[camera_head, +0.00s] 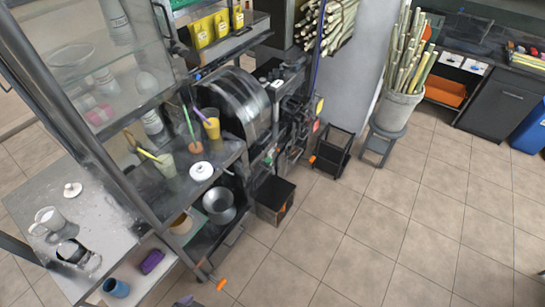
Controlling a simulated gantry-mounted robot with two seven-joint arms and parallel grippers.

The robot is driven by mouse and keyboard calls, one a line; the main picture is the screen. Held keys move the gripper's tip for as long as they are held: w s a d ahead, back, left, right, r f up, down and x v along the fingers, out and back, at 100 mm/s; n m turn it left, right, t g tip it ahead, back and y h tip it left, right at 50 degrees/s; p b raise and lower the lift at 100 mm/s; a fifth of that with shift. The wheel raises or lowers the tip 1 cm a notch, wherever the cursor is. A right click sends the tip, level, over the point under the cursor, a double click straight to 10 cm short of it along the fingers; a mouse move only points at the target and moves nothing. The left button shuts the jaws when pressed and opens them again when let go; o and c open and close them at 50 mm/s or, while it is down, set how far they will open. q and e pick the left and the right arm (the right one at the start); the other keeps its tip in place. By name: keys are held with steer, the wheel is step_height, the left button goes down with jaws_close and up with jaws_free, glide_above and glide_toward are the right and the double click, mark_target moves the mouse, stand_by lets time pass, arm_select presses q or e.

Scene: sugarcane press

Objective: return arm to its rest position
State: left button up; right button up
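Neither of my grippers can be made out in the head view, and no arm of mine is clearly seen. A small greyish piece (186,301) shows at the bottom edge, too little of it to tell what it is. The sugarcane press (240,105), with a large metal drum, stands on the cart at the centre. A dark work shelf (205,160) in front of it holds a white round lid (201,171), a yellow cup (211,123) and other cups with straws. A metal pot (219,205) sits on the level below.
A glass-sided cabinet (90,60) and a grey counter (110,225) with mugs (47,220) fill the left. A bucket of sugarcane (399,105) stands on a stool at the back. A black bin (332,150) is beside the press. The tiled floor (400,230) at right is clear.

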arm_select(q)
steer(key=s+a+r+n+g+y, duration=0.1)
steer(key=s+a+r+n+g, duration=0.1)
steer(key=s+a, duration=0.15)
step_height(320, 180, up, 16)
steer(key=p, duration=1.5)
steer(key=shift+a+f, duration=0.25)
steer(key=shift+w, duration=0.1)
